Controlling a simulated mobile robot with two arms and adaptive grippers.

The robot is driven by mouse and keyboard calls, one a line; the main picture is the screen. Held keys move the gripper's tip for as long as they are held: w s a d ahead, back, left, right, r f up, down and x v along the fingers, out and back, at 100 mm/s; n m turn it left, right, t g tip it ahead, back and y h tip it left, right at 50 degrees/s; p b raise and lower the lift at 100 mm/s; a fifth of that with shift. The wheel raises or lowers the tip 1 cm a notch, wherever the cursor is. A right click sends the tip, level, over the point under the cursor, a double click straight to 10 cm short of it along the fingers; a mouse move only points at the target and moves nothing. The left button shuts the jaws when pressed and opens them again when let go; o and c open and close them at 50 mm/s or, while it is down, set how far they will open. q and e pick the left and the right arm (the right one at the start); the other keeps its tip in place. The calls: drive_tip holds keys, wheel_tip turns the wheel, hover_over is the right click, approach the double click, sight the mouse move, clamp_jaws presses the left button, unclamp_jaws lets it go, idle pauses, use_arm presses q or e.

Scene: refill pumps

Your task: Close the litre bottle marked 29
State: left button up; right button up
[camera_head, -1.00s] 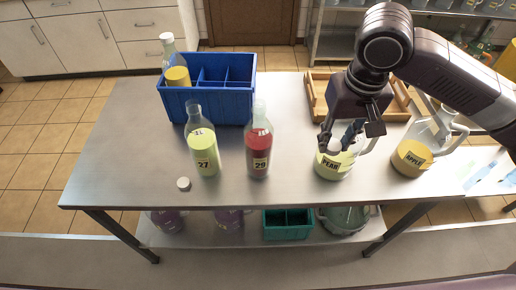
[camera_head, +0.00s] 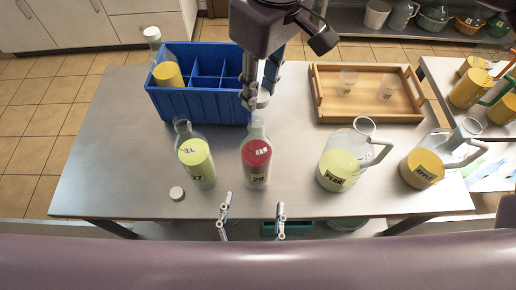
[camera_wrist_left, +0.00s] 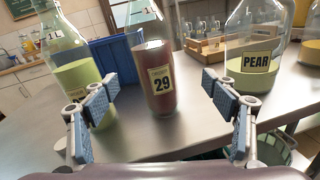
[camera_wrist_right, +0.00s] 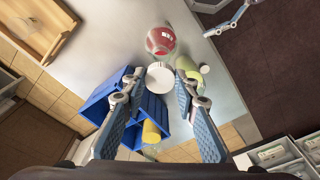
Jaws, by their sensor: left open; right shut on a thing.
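The litre bottle marked 29 (camera_head: 256,165), holding red liquid, stands upright on the steel table; it also shows in the left wrist view (camera_wrist_left: 160,85) and right wrist view (camera_wrist_right: 161,40). My right gripper (camera_head: 256,104) is above its neck, shut on a white cap (camera_wrist_right: 160,76). The cap lines up with the bottle's mouth, but I cannot tell whether it touches it. My left gripper (camera_head: 254,208) is open and empty in front of bottle 29; its fingers (camera_wrist_left: 161,108) are spread to either side of it, apart from the glass.
Bottle 27 (camera_head: 197,163) stands to the left, a loose white cap (camera_head: 177,193) near it. The blue crate (camera_head: 187,103) is close behind. The pear jug (camera_head: 340,164), apple jug (camera_head: 425,167) and wooden tray (camera_head: 367,111) are to the right.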

sight(256, 155)
drive_tip(key=shift+w+a+r, duration=0.15)
drive_tip(key=shift+w+a, duration=0.05)
drive_tip(key=shift+w, duration=0.1)
drive_tip(key=shift+s+r, duration=0.1)
drive_tip(key=shift+s, duration=0.2)
drive_tip(key=shift+w, duration=0.1)
use_arm(q)
drive_tip(key=w, duration=0.4)
drive_tip(key=w+r+n, duration=0.1)
drive_tip(key=w, duration=0.3)
drive_tip(key=w+r+n, duration=0.1)
drive_tip(key=w, duration=0.3)
drive_tip(key=shift+w+d+r+y, duration=0.15)
drive_tip(key=shift+w+d+y, duration=0.05)
drive_tip(key=shift+d+y, duration=0.1)
drive_tip(key=shift+c, duration=0.6)
drive_tip(key=c, duration=1.7)
use_arm(e)
drive_tip(key=shift+f, duration=2.55)
drive_tip(key=shift+f, duration=0.85)
